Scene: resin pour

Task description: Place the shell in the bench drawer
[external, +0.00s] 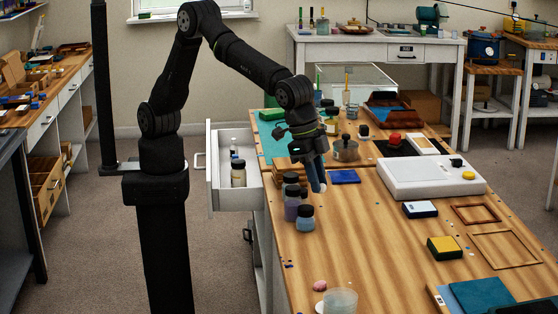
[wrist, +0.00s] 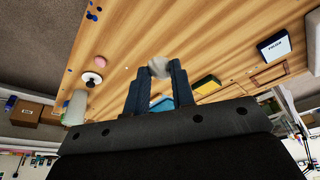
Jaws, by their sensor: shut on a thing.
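My gripper (external: 320,186) hangs over the near part of the wooden bench, to the right of the open drawer. In the wrist view its two fingers (wrist: 158,75) are shut on a small pale rounded thing, which looks like the shell (wrist: 160,67). In the external view the shell is mostly hidden by the fingers, with only a pale bit at their tips. The white bench drawer (external: 214,172) is pulled out on the left side of the bench. It holds a jar with a dark lid (external: 238,173) and smaller bottles behind it.
Dark-lidded jars (external: 306,218) stand at the bench's left edge, between gripper and drawer. A blue block (external: 344,177), white scale (external: 430,178) and yellow sponge (external: 444,247) lie to the right. A pink piece (external: 320,286) and a cup (external: 340,302) are at the front.

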